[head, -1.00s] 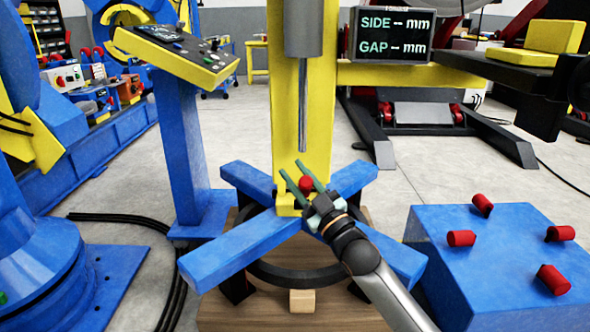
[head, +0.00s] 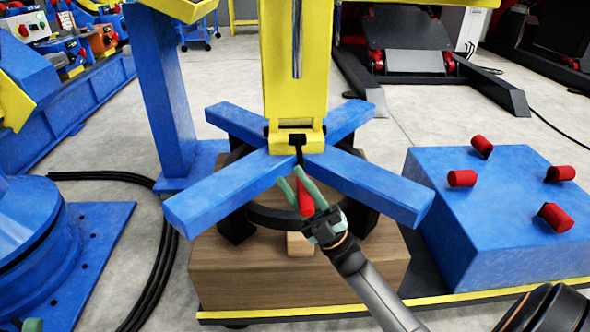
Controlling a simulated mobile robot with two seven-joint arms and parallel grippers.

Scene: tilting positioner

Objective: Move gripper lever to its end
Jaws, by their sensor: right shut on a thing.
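The lever has a red handle (head: 306,203) on a black rod (head: 298,152) in the head view. The rod comes out of the yellow block (head: 297,139) at the foot of the yellow column, and the handle points down toward me. My right gripper (head: 293,180) is shut on the red handle, with its green fingers on either side of it. The fingers and the gripper body hide part of the handle. My left gripper is not in view.
Blue cross arms (head: 225,203) spread around the column foot above a wooden block (head: 240,268). A blue box (head: 500,205) with several red cylinders stands at the right. Black cables (head: 160,260) lie on the floor at the left.

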